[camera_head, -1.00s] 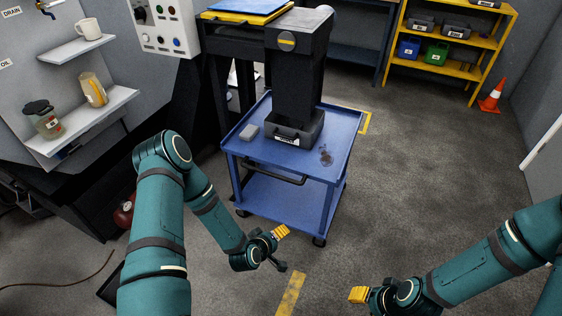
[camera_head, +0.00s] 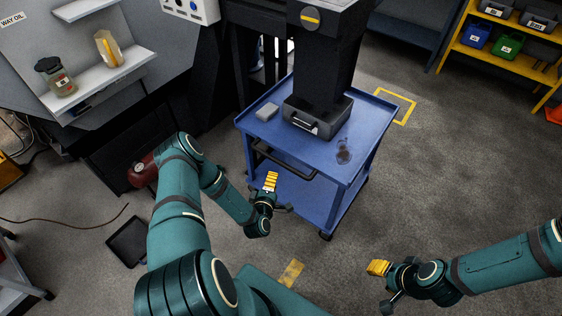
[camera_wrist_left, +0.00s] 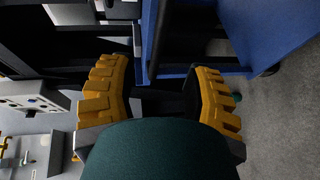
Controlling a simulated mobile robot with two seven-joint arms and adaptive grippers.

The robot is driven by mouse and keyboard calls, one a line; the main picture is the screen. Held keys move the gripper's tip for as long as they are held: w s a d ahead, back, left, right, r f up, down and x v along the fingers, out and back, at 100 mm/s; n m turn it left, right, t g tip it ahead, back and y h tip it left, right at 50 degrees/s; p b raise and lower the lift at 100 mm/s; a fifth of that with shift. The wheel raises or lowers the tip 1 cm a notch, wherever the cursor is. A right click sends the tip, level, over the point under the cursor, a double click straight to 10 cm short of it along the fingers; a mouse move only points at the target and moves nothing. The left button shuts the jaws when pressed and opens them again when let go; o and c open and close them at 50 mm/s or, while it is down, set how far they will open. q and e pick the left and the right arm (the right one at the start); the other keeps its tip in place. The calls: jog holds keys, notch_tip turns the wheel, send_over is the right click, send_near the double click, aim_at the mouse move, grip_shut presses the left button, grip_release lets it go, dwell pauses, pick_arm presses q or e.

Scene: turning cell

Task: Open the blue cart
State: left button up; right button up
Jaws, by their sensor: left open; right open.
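The blue cart (camera_head: 365,150) stands ahead in the head view, with a top tray, a lower shelf and a black handle bar (camera_head: 285,163) along its near side. My left gripper (camera_head: 278,193) is open and empty, just in front of the cart and a little below the handle in the picture. In the left wrist view its yellow fingers (camera_wrist_left: 158,75) are spread, with the blue cart (camera_wrist_left: 275,35) beyond them. A dark bar shows between the fingers; I cannot tell whether it is the handle. My right gripper (camera_head: 381,287) is open and empty, low on the right, away from the cart.
A black case (camera_head: 317,118) and a small grey block (camera_head: 267,111) sit on the cart top beside a dark stain. A dark machine column (camera_head: 325,60) rises behind. A red cylinder (camera_head: 143,172) and black tray (camera_head: 128,241) are at left.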

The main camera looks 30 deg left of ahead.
aim_at(279, 164)
pick_arm(q)
jog(key=b+x, duration=0.2)
jog(key=x, duration=0.9)
jog(key=shift+w+f, duration=0.1)
jog(key=shift+w, duration=0.1)
grip_shut()
